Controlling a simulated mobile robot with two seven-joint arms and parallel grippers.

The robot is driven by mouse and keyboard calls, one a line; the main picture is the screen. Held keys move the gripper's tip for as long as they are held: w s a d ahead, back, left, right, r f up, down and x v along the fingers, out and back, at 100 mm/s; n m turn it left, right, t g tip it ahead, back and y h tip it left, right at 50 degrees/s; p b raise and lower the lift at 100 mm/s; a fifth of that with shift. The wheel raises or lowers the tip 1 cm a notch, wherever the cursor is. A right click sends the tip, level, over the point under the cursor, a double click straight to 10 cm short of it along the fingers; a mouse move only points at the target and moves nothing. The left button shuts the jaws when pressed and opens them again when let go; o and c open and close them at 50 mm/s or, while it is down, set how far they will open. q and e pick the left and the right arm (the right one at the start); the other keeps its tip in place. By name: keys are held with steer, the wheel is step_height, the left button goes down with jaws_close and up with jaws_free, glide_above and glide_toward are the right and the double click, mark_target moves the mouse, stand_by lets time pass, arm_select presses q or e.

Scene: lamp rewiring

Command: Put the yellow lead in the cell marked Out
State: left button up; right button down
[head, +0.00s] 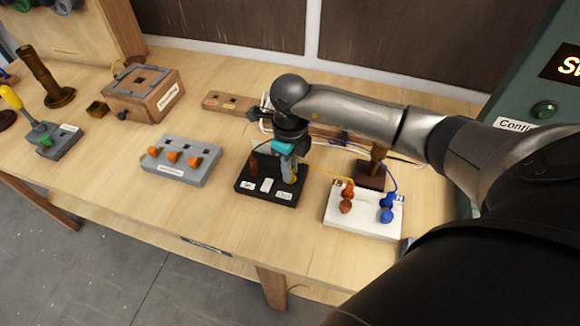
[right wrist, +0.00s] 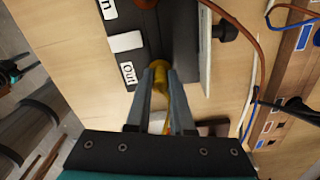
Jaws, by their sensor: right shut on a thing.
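The black block (head: 262,197) has white labels, one reading Out (head: 284,196) at its right end. My right gripper (head: 289,174) points down over the Out end of this block. In the right wrist view, the gripper (right wrist: 161,68) is shut on the yellow lead's plug (right wrist: 160,76), right beside the Out label (right wrist: 128,73). The plug's lower end meets the black block there; I cannot tell how deep it sits. The yellow lead's wire (head: 333,174) runs right towards the white block. My left gripper is not in view.
A brown plug (head: 254,166) stands at the block's other end. The white terminal block (head: 361,218) with orange and blue knobs is to the right. A grey switch block (head: 181,165) lies left. A wooden strip (head: 228,102) and wires lie behind. The front table edge is clear.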

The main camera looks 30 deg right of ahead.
steer(key=shift+f, duration=0.25)
steer(key=c, duration=0.7)
jaws_free()
step_height(320, 180, up, 15)
steer(key=shift+r, duration=0.15)
